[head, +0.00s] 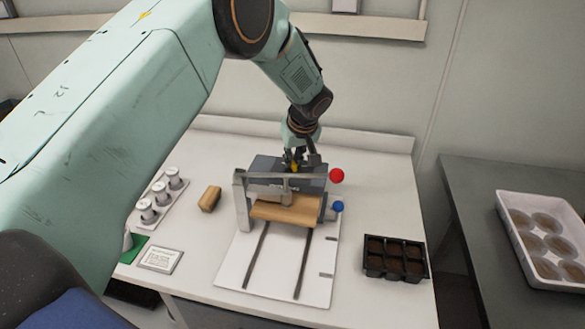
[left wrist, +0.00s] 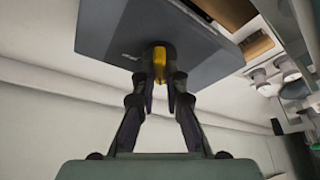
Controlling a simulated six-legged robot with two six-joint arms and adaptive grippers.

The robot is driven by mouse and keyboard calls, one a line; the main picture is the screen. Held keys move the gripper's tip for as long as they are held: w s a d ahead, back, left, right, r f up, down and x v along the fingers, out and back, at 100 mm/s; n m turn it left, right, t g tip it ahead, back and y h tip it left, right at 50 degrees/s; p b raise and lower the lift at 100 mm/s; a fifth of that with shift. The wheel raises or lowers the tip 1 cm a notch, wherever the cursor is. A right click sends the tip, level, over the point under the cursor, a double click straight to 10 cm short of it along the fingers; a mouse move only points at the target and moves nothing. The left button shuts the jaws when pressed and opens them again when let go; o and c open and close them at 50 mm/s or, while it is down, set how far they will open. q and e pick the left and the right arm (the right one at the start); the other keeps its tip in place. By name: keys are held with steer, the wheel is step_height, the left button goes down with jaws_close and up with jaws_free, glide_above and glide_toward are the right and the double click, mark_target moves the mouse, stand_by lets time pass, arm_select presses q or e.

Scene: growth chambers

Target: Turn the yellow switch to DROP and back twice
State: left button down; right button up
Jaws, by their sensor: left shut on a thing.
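The yellow switch (left wrist: 159,62) sits on the face of a dark grey box (left wrist: 110,30) and shows between the fingers of my left gripper (left wrist: 160,85) in the left wrist view. In the head view the left gripper (head: 297,160) reaches down at the box (head: 262,171), behind a metal frame, and the switch (head: 295,167) shows as a small yellow spot. The left gripper is shut on the switch. The lettering on the box is too small to read, so the switch's setting cannot be told. My right gripper is not in view.
The metal frame (head: 241,205) holds a wooden block (head: 285,212) over a white slotted board (head: 270,272). Red (head: 337,175) and blue (head: 337,206) knobs stick out at its right. A black cell tray (head: 395,258) stands right, a wooden brush-like block (head: 210,198) and white spools (head: 161,195) left.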

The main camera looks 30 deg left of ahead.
arm_select(q)
steer(key=shift+f+n+g+b, duration=0.15)
steer(key=shift+n+g+b, duration=0.25)
steer(key=shift+n+b, duration=0.5)
steer(key=c, duration=1.4)
jaws_free()
steer(key=v, duration=1.2)
steer(key=shift+d, duration=0.3)
